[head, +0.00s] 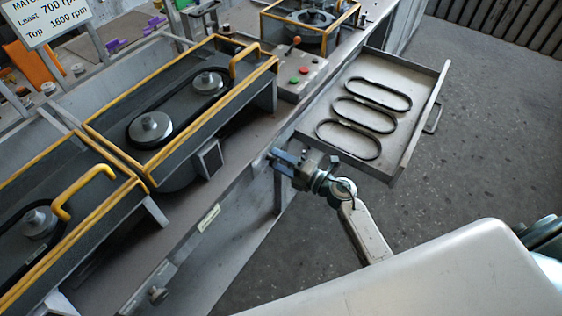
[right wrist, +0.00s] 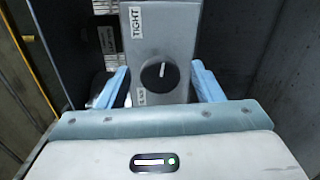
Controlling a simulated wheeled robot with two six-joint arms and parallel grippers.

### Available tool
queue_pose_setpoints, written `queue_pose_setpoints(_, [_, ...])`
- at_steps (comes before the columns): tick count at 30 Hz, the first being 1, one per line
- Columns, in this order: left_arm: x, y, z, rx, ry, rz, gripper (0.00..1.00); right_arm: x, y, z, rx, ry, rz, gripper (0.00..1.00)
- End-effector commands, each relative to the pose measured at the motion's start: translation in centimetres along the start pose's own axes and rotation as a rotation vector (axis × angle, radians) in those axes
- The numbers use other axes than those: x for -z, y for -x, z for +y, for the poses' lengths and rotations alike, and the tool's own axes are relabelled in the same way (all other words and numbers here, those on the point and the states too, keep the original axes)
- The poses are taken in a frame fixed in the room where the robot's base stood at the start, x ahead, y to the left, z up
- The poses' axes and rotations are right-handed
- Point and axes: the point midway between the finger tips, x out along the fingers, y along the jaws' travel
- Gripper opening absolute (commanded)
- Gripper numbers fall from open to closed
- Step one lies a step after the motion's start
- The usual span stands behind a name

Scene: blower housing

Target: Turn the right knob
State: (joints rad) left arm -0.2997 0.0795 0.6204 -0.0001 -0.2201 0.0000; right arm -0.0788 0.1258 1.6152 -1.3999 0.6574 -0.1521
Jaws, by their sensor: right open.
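A round black knob (right wrist: 159,75) with a white pointer mark sits on a grey panel (right wrist: 182,25) in the right wrist view. The mark points up, leaning slightly right. A label above it reads TIGHT; a second label below is partly hidden. My right gripper (right wrist: 160,88) is open, with one blue finger at each side of the panel and knob, apart from the knob. In the head view my right gripper (head: 283,160) is at the bench's front edge, left of the open drawer; the knob there is hidden. My left gripper is out of view.
The open drawer (head: 412,142) holds three black belts and juts out beside my right gripper. Yellow-edged housings (head: 110,137) with pulleys and a control box (head: 299,82) with buttons stand on the bench. A sign (head: 45,18) gives rpm limits. Floor at right is clear.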

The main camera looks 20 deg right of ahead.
Motion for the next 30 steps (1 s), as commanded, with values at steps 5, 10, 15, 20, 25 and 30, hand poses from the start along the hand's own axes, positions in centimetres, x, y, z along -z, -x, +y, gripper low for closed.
queue_pose_setpoints(5, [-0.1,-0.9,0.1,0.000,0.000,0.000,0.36,0.1,2.6,-0.4,0.004,0.003,0.002,0.60])
queue_pose_setpoints(10, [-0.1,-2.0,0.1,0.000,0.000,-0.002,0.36,0.1,6.2,-0.5,0.005,0.003,0.002,0.60])
queue_pose_setpoints(15, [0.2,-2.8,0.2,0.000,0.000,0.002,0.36,0.1,9.1,-0.4,0.005,0.002,0.002,0.60])
queue_pose_setpoints(20, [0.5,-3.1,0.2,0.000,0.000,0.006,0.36,0.1,10.4,-0.2,0.003,0.001,0.002,0.60])
queue_pose_setpoints(25, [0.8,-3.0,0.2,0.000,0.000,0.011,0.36,0.1,10.6,-0.1,0.001,0.000,0.000,0.60])
queue_pose_setpoints(30, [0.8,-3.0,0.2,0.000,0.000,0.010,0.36,0.0,10.6,-0.1,0.001,0.000,0.000,0.60])
